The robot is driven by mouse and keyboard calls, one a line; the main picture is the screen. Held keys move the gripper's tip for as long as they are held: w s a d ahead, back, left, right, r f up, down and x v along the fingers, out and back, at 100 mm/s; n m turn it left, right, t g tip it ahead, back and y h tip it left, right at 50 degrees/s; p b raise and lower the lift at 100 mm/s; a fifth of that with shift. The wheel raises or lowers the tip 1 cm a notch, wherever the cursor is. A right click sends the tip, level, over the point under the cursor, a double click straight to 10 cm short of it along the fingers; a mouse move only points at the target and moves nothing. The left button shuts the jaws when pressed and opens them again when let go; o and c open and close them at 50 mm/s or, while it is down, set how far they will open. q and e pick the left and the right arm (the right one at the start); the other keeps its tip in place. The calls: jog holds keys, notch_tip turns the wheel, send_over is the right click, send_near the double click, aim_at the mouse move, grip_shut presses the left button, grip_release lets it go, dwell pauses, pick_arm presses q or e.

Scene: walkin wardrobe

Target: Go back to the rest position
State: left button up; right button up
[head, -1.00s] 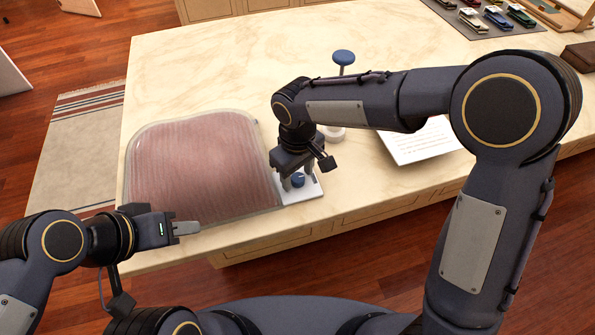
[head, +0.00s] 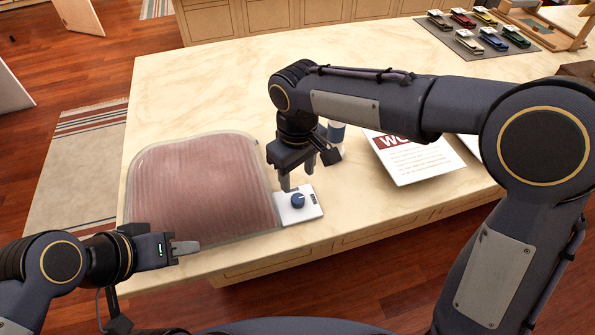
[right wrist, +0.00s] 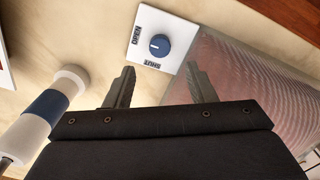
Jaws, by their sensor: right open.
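My right gripper (head: 298,180) is open and empty, just above and behind a blue knob (head: 298,200) on a white plate (head: 312,212). In the right wrist view, its two fingers (right wrist: 157,88) are spread apart, and the knob (right wrist: 160,45) stands clear beyond them. The plate there carries the lettering "OPEN" and "SHUT", with the white pointer line on the knob. My left gripper (head: 186,248) is at the counter's front edge on the left, by the near edge of the pink bag; its fingers show edge-on, so I cannot tell its opening.
A clear-covered pink ribbed bag (head: 200,185) lies flat on the pale counter (head: 235,75), touching the plate. A blue-and-white post (right wrist: 45,108) stands near my right gripper. A printed sheet (head: 425,165) lies right. Several small coloured items on a grey mat (head: 465,38) lie farther back.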

jog(key=s+d+r+m+t+y+p, duration=0.25)
jog(key=s+d+r, duration=0.2)
jog(key=d, duration=0.45)
jog(key=s+d+r+m+t+y+p, duration=0.1)
jog(key=s+d+r+m, duration=0.4)
jog(key=d, duration=0.5)
jog(key=s+d+f+m+t+p, duration=0.1)
jog(key=s+d+f+m+t, duration=0.1)
jog(key=s, duration=0.6)
jog(key=shift+s+f+m, duration=0.3)
jog(key=shift+f+m, duration=0.05)
jog(key=shift+m, duration=0.1)
